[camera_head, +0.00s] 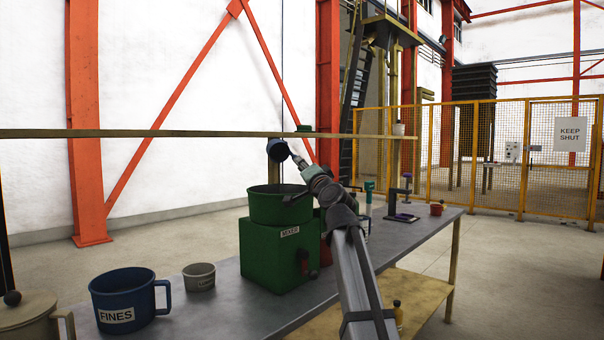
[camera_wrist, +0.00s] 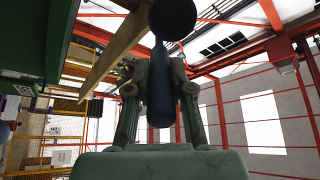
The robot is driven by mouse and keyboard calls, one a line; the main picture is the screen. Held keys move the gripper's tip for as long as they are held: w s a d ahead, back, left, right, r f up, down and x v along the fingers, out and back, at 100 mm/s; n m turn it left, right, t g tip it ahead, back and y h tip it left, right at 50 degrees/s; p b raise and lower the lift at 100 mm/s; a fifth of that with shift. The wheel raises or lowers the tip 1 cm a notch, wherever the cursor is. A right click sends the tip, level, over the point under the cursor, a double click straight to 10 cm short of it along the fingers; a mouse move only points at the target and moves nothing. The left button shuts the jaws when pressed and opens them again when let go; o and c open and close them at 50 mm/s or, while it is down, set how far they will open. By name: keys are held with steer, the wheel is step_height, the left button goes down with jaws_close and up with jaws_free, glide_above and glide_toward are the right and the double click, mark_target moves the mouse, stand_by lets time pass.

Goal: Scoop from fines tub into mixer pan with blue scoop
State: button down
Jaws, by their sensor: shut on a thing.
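My gripper (camera_head: 302,165) is shut on the handle of the blue scoop (camera_head: 277,150). In the wrist view the dark scoop handle (camera_wrist: 160,95) stands between the two fingers, with its round bowl (camera_wrist: 172,16) beyond them. In the head view the scoop is raised above the green mixer pan (camera_head: 278,206), apart from it. Whether the scoop holds anything cannot be seen. The pan sits on the green mixer body (camera_head: 265,255), and its inside is mostly hidden. The blue fines tub (camera_head: 118,291) stands upright at the front left of the bench, its label facing me.
A small grey labelled cup (camera_head: 199,278) stands between tub and mixer. A lidded beige pot (camera_head: 28,318) is at the left edge. A long wooden shelf edge (camera_head: 180,133) runs behind the scoop.

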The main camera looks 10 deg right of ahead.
steer(key=shift+f+t+b, duration=0.4)
steer(key=shift+f+b, duration=0.1)
steer(key=shift+b, duration=2.6)
steer(key=shift+b, duration=1.3)
steer(key=shift+d, duration=0.1)
